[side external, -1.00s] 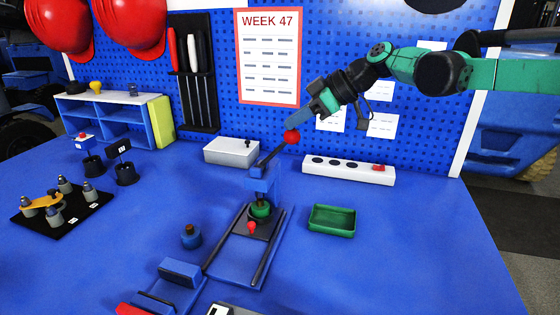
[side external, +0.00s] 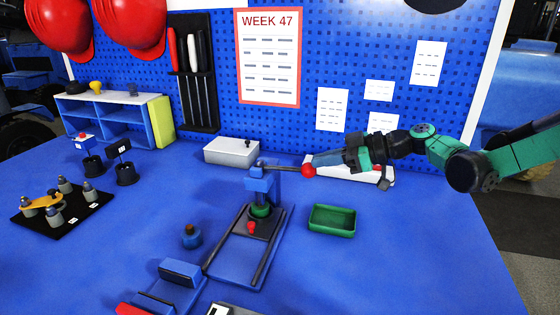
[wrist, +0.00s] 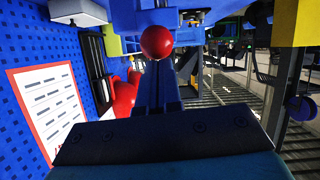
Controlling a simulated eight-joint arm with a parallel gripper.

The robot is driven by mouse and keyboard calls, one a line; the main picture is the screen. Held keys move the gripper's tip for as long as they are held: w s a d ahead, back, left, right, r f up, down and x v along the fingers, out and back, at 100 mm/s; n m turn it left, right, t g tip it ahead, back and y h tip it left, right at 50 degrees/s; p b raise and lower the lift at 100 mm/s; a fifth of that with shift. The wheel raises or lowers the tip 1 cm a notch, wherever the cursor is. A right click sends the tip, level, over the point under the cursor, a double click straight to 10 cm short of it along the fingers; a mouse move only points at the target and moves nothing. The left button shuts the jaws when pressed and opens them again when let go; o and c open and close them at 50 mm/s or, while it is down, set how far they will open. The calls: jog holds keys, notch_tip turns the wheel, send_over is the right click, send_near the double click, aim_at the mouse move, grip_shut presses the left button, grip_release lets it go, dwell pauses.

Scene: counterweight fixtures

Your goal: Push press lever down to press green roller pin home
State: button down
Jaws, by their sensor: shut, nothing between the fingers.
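The press (side external: 261,187) is blue and stands on a blue base with two dark rails. Its lever (side external: 285,167) sticks out to the right, about level, and ends in a red ball knob (side external: 309,170). My gripper (side external: 318,163) is shut and empty, its fingertips at the knob in the side view, seemingly touching it. In the wrist view the knob (wrist: 157,42) sits just beyond the tips of the blue fingers (wrist: 158,75). A green round part (side external: 260,210) is under the press head. Whether it is the roller pin, and how deep it sits, I cannot tell.
A green tray (side external: 332,220) lies right of the press. A white power strip (side external: 340,168) lies behind my gripper, and a grey-white box (side external: 231,150) stands behind the press. A blue knobbed part (side external: 191,237) stands at left. A black fixture plate (side external: 75,217) lies far left.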

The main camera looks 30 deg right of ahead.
jog(key=shift+s+d+f, duration=0.1)
jog(key=shift+f, duration=0.75)
jog(key=shift+s+d+f, duration=0.1)
jog(key=shift+f, duration=0.75)
jog(key=shift+a, duration=0.1)
jog(key=shift+r, duration=0.1)
jog(key=r, duration=0.1)
jog(key=s+d+r, duration=0.1)
jog(key=r, duration=0.2)
jog(key=shift+s+d, duration=0.2)
jog(key=shift+s, duration=0.1)
jog(key=s+d+f, duration=0.2)
jog(key=s+d, duration=0.4)
jog(key=s, duration=0.1)
jog(key=shift+d+f, duration=0.2)
jog(key=shift+d, duration=0.15)
